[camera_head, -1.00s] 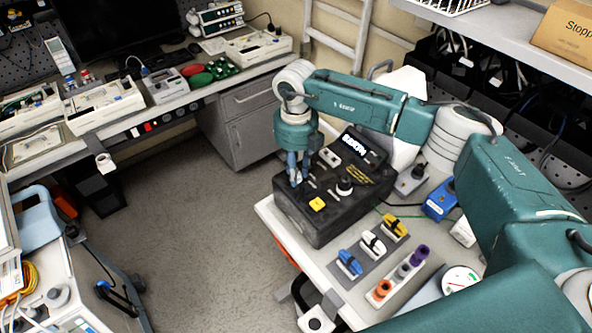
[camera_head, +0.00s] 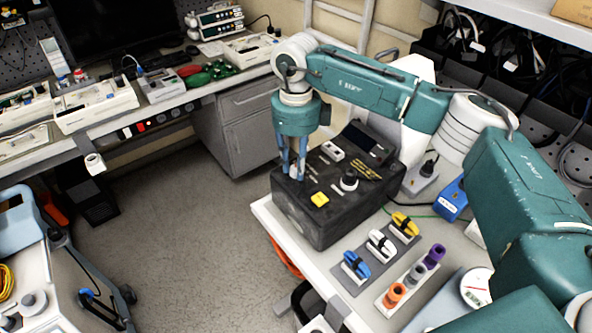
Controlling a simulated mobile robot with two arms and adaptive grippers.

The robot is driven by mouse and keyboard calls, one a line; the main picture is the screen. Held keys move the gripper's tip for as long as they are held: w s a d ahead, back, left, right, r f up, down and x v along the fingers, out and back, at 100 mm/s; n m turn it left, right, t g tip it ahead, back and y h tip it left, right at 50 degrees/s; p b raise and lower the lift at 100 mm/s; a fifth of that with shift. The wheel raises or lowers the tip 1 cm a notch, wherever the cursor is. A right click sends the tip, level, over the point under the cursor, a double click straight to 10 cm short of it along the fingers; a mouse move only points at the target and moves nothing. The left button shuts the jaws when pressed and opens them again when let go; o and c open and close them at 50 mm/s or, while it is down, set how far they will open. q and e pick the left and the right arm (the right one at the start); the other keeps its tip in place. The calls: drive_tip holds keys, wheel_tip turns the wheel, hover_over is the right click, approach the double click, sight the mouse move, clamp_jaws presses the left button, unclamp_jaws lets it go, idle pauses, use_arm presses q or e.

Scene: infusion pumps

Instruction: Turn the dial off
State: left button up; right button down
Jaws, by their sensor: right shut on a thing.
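A black device box (camera_head: 325,218) sits on the bench, with a small screen (camera_head: 368,140) at its back that is dark. My right gripper (camera_head: 294,172) points down at the left part of the box's top. Its fingers are closed around a small pale dial (camera_head: 293,173), mostly hidden between them. A second knob (camera_head: 349,181), a yellow button (camera_head: 319,200) and a white switch block (camera_head: 332,151) are on the box top, apart from the gripper. My left gripper is out of view.
Blue, white and yellow clamps (camera_head: 380,244) and orange, grey and purple cylinders (camera_head: 416,272) lie in front of the box. A blue box (camera_head: 452,200) stands to its right. Open floor (camera_head: 185,230) lies left of the bench.

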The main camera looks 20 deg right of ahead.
sight(296, 167)
drive_tip(key=shift+n+b, duration=0.35)
drive_tip(key=shift+n, duration=0.15)
drive_tip(key=shift+r, duration=0.15)
drive_tip(key=shift+w, duration=0.1)
drive_tip(key=c, duration=1.4)
unclamp_jaws()
drive_tip(key=shift+c, duration=0.2)
wheel_tip(296, 167, up, 12)
